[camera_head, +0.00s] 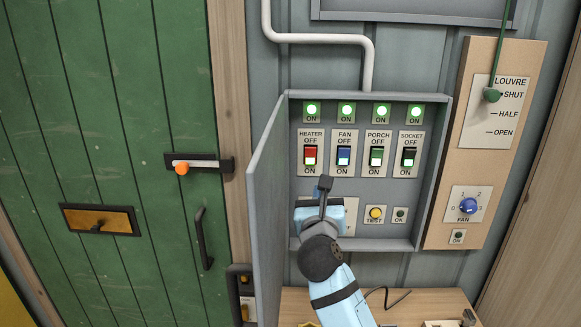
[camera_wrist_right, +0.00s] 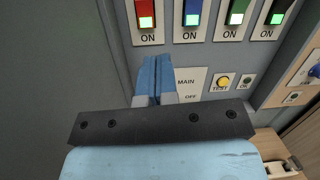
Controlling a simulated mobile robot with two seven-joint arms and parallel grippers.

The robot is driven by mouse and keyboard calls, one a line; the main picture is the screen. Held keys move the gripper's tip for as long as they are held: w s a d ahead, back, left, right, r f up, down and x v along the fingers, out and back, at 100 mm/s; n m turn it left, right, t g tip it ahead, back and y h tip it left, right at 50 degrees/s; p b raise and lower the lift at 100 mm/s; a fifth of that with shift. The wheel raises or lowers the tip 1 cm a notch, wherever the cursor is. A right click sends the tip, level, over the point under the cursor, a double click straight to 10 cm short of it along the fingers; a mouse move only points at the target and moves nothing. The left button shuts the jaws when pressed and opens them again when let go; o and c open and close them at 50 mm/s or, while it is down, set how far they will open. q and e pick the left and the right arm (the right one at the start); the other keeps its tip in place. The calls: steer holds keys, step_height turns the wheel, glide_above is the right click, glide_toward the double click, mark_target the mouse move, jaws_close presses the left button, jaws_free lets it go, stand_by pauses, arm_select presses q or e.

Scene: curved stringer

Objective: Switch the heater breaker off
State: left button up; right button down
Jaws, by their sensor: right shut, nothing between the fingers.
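The heater breaker (camera_head: 310,155) is the red switch at the left end of a row in the open grey box. OFF is printed above it and ON below. Its lower end shows bright, like the other switches, and the green lamp (camera_head: 311,109) above it is lit over an ON label. It also shows at the top of the right wrist view (camera_wrist_right: 145,12). My right gripper (camera_head: 325,184) is shut and empty, just below the breaker row and apart from the heater breaker. It also shows in the wrist view (camera_wrist_right: 155,70). My left gripper is not in view.
The fan (camera_head: 343,157), porch (camera_head: 376,157) and socket (camera_head: 408,157) breakers stand close to the right. A MAIN plate (camera_wrist_right: 188,82), partly hidden by my gripper, and a yellow TEST button (camera_head: 375,212) sit below. The box's open door (camera_head: 267,200) walls off the left side.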

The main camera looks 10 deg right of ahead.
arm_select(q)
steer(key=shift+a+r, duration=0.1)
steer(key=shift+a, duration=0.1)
arm_select(e)
steer(key=shift+w+a+r+m+y, duration=0.25)
steer(key=shift+a+r+y, duration=0.05)
steer(key=shift+a, duration=0.2)
steer(key=shift+w+a+r+m+y, duration=0.25)
steer(key=shift+a+y, duration=0.05)
steer(key=shift+a, duration=0.2)
steer(key=p, duration=0.3)
glide_toward(310, 152)
steer(key=x, duration=0.6)
steer(key=shift+r, duration=0.15)
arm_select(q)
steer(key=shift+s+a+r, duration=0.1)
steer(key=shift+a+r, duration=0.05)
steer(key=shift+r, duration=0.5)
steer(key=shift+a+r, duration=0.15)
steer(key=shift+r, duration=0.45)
arm_select(e)
steer(key=shift+x, duration=0.75)
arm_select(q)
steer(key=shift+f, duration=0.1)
